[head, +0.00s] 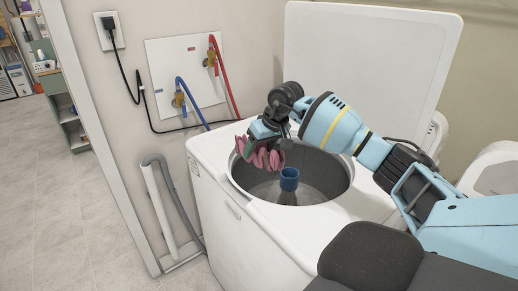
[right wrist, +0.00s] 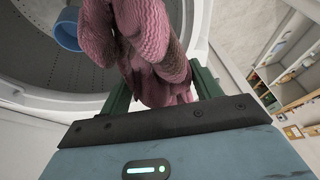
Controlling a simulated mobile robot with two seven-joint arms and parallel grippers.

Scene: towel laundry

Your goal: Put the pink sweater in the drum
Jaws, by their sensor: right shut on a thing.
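The pink sweater (head: 262,157) hangs bunched from my right gripper (head: 263,134) at the left rim of the drum opening. In the right wrist view the sweater (right wrist: 140,40) is pinched between the green fingers of my right gripper (right wrist: 163,88), which is shut on it. The drum (head: 325,174) is the round grey tub of the white top-loading washer, with a blue agitator post (head: 289,179) standing in its middle. The drum's perforated wall also shows in the right wrist view (right wrist: 30,45). My left gripper is not in view.
The washer lid (head: 370,65) stands open behind the drum. Blue and red hoses (head: 222,70), a power cord and a grey drain hose (head: 168,190) run along the wall at left. A white rounded thing (head: 490,170) stands at right. The floor at left is clear.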

